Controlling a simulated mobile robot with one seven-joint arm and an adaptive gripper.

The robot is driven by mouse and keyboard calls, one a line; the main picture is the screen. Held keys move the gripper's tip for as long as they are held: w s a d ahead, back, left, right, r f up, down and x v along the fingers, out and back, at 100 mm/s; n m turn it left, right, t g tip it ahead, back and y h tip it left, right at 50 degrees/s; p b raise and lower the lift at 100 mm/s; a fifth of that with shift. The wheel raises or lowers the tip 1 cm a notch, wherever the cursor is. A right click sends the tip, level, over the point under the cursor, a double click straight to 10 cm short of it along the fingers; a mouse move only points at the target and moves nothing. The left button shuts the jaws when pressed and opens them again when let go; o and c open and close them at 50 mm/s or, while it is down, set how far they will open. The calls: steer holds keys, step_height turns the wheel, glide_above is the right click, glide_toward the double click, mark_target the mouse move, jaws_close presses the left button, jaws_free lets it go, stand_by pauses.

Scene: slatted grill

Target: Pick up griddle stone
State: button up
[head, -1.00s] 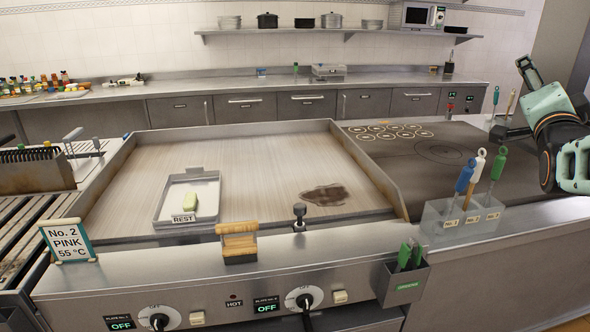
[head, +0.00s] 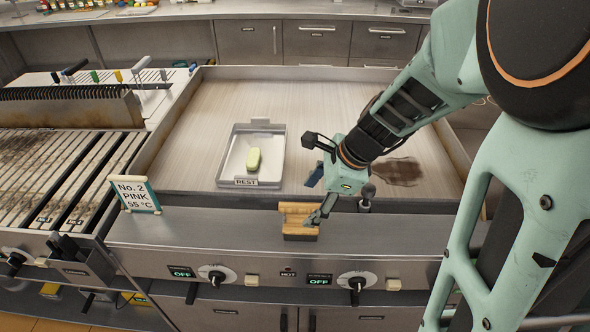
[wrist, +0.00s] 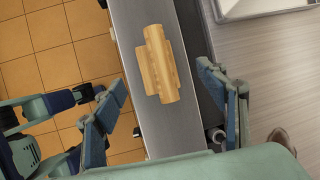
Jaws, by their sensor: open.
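The griddle stone (head: 300,221) appears to be the wooden-handled block with a dark base on the steel front ledge. In the wrist view its wooden top (wrist: 158,65) lies between and just beyond my fingertips. My gripper (head: 318,194) is open and empty, tilted down close above and beside the block. In the wrist view my gripper (wrist: 160,80) has one finger left of the block and one right, both apart from it. Part of the block's right side is hidden by a finger in the head view.
A tray marked REST (head: 236,182) holding a pale green bar (head: 254,159) sits on the griddle plate (head: 200,150). A small knob post (head: 366,195) stands right of the block. A "No. 2 PINK" sign (head: 134,194) stands left on the ledge. Control knobs (head: 213,275) line the front.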

mark_target(291, 224)
steer(key=x, duration=0.3)
steer(key=b+x, duration=0.1)
steer(key=x, duration=0.3)
steer(key=s+x, duration=0.1)
steer(key=x, duration=0.2)
steer(key=shift+a+f+b, duration=0.3)
steer(key=shift+a+f, duration=0.05)
steer(key=shift+c, duration=0.5)
steer(key=c, duration=1.4)
steer(key=shift+r, duration=0.1)
